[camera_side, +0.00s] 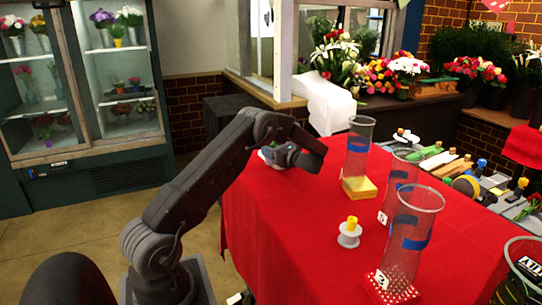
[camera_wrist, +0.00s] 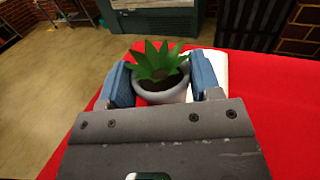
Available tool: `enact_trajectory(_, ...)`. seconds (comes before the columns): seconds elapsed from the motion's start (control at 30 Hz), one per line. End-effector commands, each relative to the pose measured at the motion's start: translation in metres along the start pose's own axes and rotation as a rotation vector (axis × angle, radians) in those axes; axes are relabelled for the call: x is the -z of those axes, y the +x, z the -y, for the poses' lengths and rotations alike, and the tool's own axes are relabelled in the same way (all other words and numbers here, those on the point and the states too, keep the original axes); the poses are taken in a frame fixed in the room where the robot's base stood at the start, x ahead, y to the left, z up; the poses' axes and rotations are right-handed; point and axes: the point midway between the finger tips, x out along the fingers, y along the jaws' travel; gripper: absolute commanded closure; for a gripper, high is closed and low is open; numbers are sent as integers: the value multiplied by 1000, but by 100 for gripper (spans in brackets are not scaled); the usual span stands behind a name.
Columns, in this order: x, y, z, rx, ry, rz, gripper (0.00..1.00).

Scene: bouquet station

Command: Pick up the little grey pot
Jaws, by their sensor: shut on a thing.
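The little grey pot (camera_wrist: 160,94) holds a green spiky plant (camera_wrist: 158,62) and dark soil. In the wrist view it sits between the two blue finger pads of my gripper (camera_wrist: 161,84), which is shut on it. In the side view my gripper (camera_side: 276,158) is at the far left part of the red table, and the pot (camera_side: 270,154) shows only in part there, mostly hidden by the gripper. I cannot tell whether the pot's base touches the surface below it.
The red-covered table (camera_side: 290,230) has several clear glass cylinders; one stands on a yellow block (camera_side: 360,189), one on a red dotted base (camera_side: 391,289). A white spool with a yellow top (camera_side: 350,232) stands mid-table. The table's left part is clear.

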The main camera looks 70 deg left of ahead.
Motion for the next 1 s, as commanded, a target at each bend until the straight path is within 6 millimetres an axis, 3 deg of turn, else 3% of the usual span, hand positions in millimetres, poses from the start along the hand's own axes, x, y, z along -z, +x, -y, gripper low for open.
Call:
enact_trajectory(0.2,-1,0,0,0,-2,2,82)
enact_trajectory(0.47,-5,0,0,0,-4,2,82)
enact_trajectory(0.63,-22,0,0,0,-6,2,82)
enact_trajectory(0.77,-47,0,0,-1,-8,2,82)
enact_trajectory(1.0,-78,38,-47,-4,-3,2,82)
